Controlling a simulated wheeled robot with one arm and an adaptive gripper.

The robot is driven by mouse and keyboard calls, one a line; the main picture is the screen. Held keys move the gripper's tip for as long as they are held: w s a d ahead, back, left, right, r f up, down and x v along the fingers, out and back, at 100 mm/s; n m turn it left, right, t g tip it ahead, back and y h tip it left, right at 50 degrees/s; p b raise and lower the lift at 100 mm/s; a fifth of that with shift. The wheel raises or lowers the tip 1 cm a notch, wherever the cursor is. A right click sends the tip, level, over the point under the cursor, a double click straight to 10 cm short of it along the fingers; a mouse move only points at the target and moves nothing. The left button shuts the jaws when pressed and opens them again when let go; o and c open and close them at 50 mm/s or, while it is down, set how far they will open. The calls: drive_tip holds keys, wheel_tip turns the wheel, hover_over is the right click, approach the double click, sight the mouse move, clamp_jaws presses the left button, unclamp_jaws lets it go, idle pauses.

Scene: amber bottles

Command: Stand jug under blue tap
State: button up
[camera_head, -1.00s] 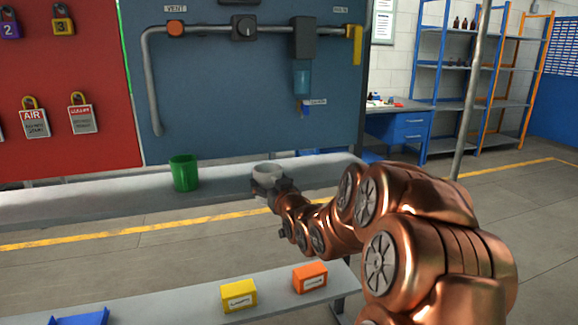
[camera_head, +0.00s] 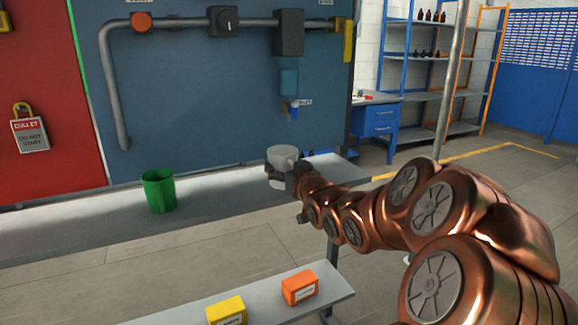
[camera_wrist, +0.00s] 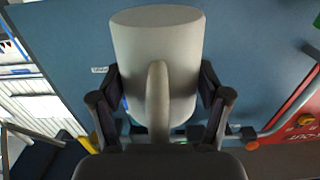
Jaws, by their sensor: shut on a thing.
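A light grey jug (camera_head: 283,153) is held in my gripper (camera_head: 290,174) above the grey bench (camera_head: 215,199). It looks upright in the head view. In the wrist view the jug (camera_wrist: 158,45) sits between the two dark fingers of my gripper (camera_wrist: 159,95), its handle towards the camera. The blue tap (camera_head: 292,110) hangs from the pipe on the blue panel, with a small label beside it. In the head view the jug is lower than the tap and slightly left of it. I cannot tell how far in front of the outlet it is.
A green cup (camera_head: 159,190) stands on the bench to the left, with clear bench between it and the jug. A yellow box (camera_head: 226,311) and an orange box (camera_head: 299,287) are on a nearer low shelf. Blue shelving (camera_head: 420,70) stands far right.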

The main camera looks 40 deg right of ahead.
drive_tip(key=w+d, duration=0.2)
drive_tip(key=d, duration=0.1)
drive_tip(key=w+d+p, duration=0.1)
drive_tip(key=w+d, duration=0.2)
drive_tip(key=w+d+f, duration=0.1)
drive_tip(key=w+d, duration=0.2)
drive_tip(key=shift+w+d+p, duration=0.1)
drive_tip(key=shift+d+p, duration=0.3)
drive_tip(key=shift+d+f, duration=0.1)
drive_tip(key=shift+f, duration=1.75)
drive_tip(key=shift+f, duration=0.15)
drive_tip(key=o, duration=1.2)
drive_tip(key=shift+c, duration=0.2)
drive_tip(key=b+v, duration=0.1)
drive_tip(key=v, duration=1.1)
